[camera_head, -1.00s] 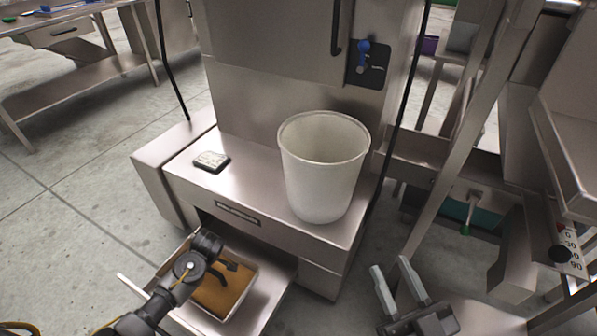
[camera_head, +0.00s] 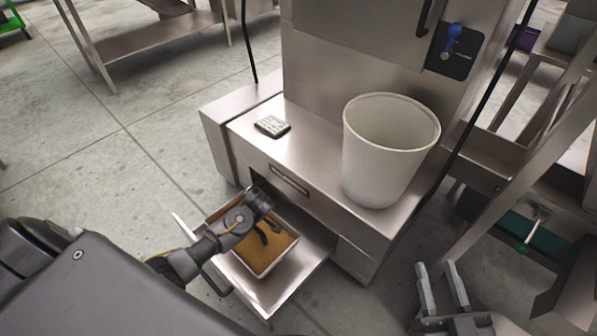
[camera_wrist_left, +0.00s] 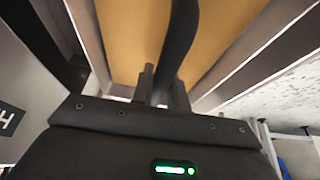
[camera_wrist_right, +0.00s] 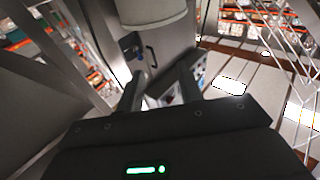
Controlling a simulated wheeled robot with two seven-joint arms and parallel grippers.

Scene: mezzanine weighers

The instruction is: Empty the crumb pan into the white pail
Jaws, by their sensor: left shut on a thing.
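The crumb pan (camera_head: 286,259) is a pale rectangular pan holding a layer of orange-brown crumbs. It sits in the pulled-out drawer (camera_head: 290,285) at the foot of the steel machine. My left gripper (camera_head: 262,216) is over the pan, shut on its dark curved handle (camera_wrist_left: 182,30); the crumbs also show below in the left wrist view (camera_wrist_left: 130,40). The white pail (camera_head: 378,160) stands upright on the machine's ledge, above and to the right of the pan. My right gripper (camera_head: 442,290) is open and empty, low at the right, apart from the pail.
A small dark-edged block with a pale top (camera_head: 272,126) lies on the ledge left of the pail. A black cable (camera_head: 478,105) hangs right of the pail. Steel frames (camera_head: 510,190) crowd the right side. The floor (camera_head: 150,110) at left is clear.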

